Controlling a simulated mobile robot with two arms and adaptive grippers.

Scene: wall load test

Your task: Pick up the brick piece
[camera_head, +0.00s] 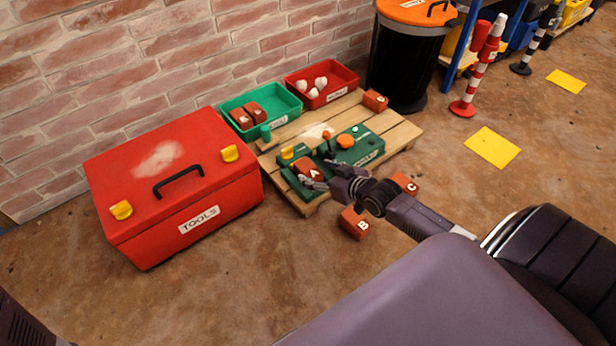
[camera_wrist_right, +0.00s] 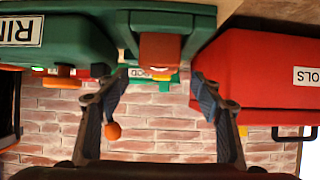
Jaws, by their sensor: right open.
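Several orange-red brick pieces are in the head view. Brick A (camera_head: 311,168) sits on the near end of a green fixture (camera_head: 368,147) on the wooden pallet. Brick B (camera_head: 354,223) and brick C (camera_head: 406,184) lie on the floor by the pallet's near edge. Another brick (camera_head: 375,100) is at the pallet's back corner. My right gripper (camera_head: 322,174) is open close beside brick A. In the right wrist view, an orange-red block (camera_wrist_right: 160,47) is between and just beyond the open right fingertips (camera_wrist_right: 160,78). My left gripper is not in view.
A large red toolbox (camera_head: 180,180) stands left of the pallet (camera_head: 400,133). A green bin (camera_head: 283,101) with bricks and a red bin (camera_head: 340,80) with white balls are behind. The fixture has an orange-tipped lever (camera_head: 327,136). A black bin (camera_head: 405,60) stands behind right.

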